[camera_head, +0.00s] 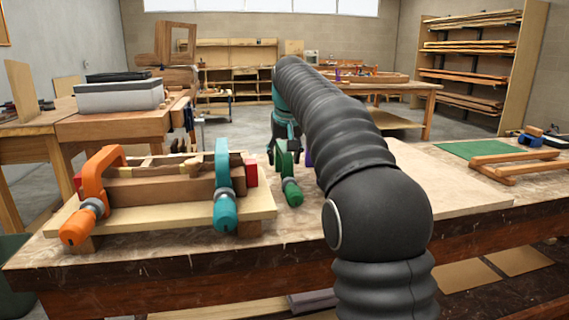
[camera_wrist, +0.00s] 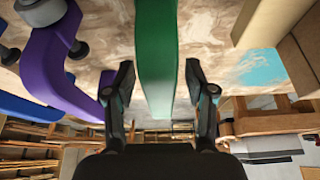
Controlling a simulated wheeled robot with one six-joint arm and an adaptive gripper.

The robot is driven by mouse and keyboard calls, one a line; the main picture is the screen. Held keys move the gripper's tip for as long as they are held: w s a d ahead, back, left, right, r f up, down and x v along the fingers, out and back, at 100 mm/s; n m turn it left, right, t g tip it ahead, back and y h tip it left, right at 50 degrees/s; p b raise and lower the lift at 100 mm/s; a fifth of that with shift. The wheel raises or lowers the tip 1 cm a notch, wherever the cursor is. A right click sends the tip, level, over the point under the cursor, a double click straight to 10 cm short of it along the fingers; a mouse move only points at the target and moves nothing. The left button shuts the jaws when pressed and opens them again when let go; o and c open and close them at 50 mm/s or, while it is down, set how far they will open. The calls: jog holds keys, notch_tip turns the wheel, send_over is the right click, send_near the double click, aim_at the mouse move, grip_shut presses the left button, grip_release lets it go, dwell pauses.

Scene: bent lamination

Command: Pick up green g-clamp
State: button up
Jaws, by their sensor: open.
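The green g-clamp (camera_head: 291,188) stands on the workbench near its middle, with its handle toward me in the head view. In the wrist view its flat green bar (camera_wrist: 157,55) runs down between my two fingers. My gripper (camera_wrist: 160,82) is open, with one dark finger on each side of the bar and a visible gap on both sides. In the head view my gripper (camera_head: 285,146) is at the clamp's upper part, partly hidden behind my arm. The clamp's lower part is out of the wrist view.
A purple clamp (camera_wrist: 62,60) stands close beside the green one, left in the wrist view. An orange clamp (camera_head: 95,193) and a teal clamp (camera_head: 223,190) hold a wooden lamination form (camera_head: 165,188) on the left. A green mat (camera_head: 470,150) lies on the right.

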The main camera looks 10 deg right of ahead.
aim_at(284, 147)
jog(key=shift+c, duration=0.2)
grip_shut()
jog(key=shift+r, duration=0.1)
jog(key=shift+r, duration=1.7)
jog(key=s+b, duration=0.4)
jog(key=s, duration=1.4)
notch_tip(284, 147, up, 6)
jog(key=p, duration=0.4)
jog(key=shift+a, duration=0.35)
